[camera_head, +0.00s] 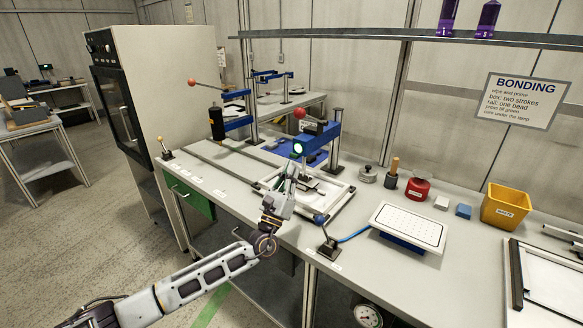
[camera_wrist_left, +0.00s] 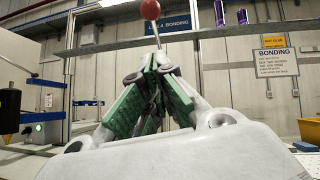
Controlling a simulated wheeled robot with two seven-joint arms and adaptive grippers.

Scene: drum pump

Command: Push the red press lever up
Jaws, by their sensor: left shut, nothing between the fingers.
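The red press lever shows as a red ball (camera_head: 299,113) on a rod at the top of the blue press (camera_head: 322,145) on the bench. A green light glows on the front of this press. My left gripper (camera_head: 291,170) is shut and empty in front of the press, below the red ball. In the left wrist view the shut green-padded fingers (camera_wrist_left: 157,60) point up at the lever's ball (camera_wrist_left: 150,10), whose rod runs down behind the fingertips. I cannot tell whether they touch. My right gripper is not in view.
A second press with a red-ball lever (camera_head: 192,82) stands further left. A white perforated plate (camera_head: 409,226), a round red container (camera_head: 417,189) and a yellow bin (camera_head: 506,207) are to the right. A small black-based lever (camera_head: 328,247) stands at the front edge. A shelf (camera_head: 420,38) runs above.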

